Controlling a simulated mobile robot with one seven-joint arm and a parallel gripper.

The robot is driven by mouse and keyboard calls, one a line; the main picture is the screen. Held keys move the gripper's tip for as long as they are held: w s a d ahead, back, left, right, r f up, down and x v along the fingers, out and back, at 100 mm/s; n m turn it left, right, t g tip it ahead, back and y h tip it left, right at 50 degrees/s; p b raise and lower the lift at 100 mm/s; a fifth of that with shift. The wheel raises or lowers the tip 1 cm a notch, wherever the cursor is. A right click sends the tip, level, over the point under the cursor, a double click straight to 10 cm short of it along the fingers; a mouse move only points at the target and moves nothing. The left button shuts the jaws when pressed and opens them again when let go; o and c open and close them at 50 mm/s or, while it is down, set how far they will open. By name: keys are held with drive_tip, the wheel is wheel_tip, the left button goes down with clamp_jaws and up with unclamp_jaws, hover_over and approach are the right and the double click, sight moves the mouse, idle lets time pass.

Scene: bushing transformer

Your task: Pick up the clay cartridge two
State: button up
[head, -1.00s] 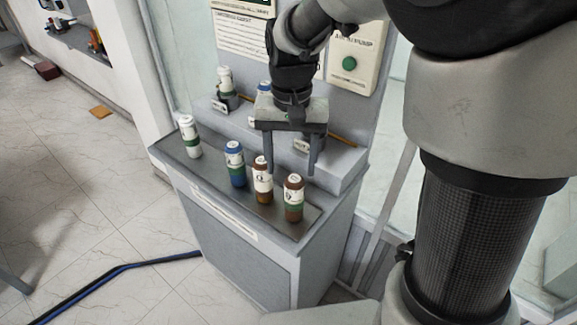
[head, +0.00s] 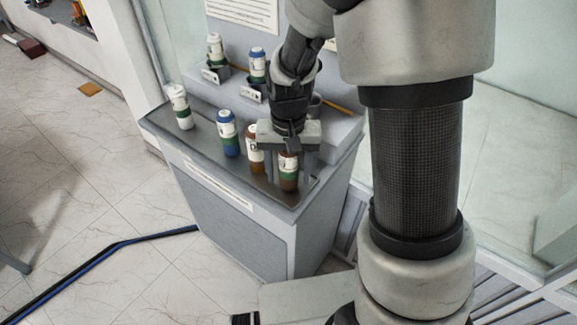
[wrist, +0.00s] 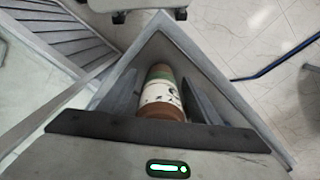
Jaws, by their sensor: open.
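A brown cartridge (head: 288,172) with a white label and a green band stands upright at the right end of the grey cabinet top (head: 205,142). It also shows in the wrist view (wrist: 162,92), between my two fingers. My gripper (head: 287,178) is open, pointing down over this cartridge, with one finger on each side of it. The fingers do not look closed on it. A second brown cartridge (head: 254,153) stands just left of my gripper, partly hidden by it. I cannot read either label's number.
Behind, a raised step holds two cartridges in holders (head: 215,50) (head: 258,66). A wall panel rises behind them.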

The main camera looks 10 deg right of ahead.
drive_tip(key=c, duration=1.3)
